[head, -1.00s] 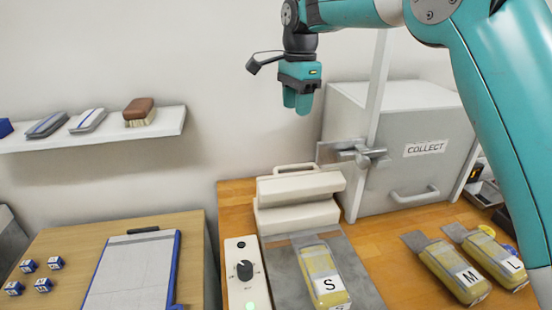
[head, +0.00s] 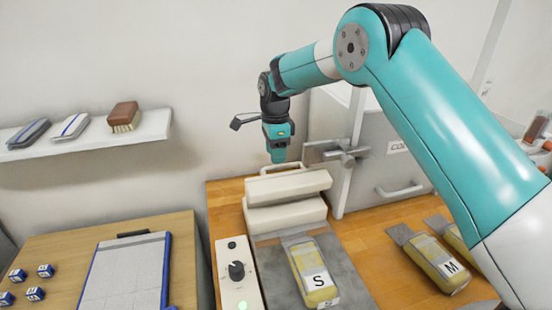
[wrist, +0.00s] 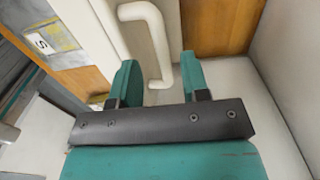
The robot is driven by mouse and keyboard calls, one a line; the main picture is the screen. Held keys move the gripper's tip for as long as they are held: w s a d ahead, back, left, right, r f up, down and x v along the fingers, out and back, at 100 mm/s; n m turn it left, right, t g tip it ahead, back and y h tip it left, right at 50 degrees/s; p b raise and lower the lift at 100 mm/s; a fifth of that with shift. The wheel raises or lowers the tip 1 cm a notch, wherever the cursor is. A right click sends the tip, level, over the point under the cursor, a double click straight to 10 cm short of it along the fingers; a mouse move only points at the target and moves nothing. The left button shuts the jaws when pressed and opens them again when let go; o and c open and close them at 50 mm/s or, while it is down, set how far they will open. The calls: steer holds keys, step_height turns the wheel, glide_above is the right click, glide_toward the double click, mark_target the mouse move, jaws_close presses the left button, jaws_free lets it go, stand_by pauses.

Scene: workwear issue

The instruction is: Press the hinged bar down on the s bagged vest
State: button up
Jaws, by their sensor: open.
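The hinged bar (head: 290,185) is a cream block with a handle (head: 281,167) along its back. It stands raised above a cream base (head: 287,214), with a dark gap between them. The yellow bagged vest (head: 314,272) marked S lies on a grey mat (head: 349,278), its flat grey end reaching toward the base. My gripper (head: 278,156) points down just above the handle. In the wrist view my gripper (wrist: 160,78) is open, with the cream handle (wrist: 150,40) showing between and beyond its fingers. I cannot tell whether the fingers touch it.
A control box (head: 237,272) with a black knob and green light stands left of the mat. The grey COLLECT cabinet (head: 379,170) is behind on the right. The M bagged vest (head: 440,266) lies on the right. A shelf (head: 90,146) hangs at left.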

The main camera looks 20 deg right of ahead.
steer(key=shift+f+p, duration=0.4)
steer(key=shift+f, duration=1.55)
jaws_close()
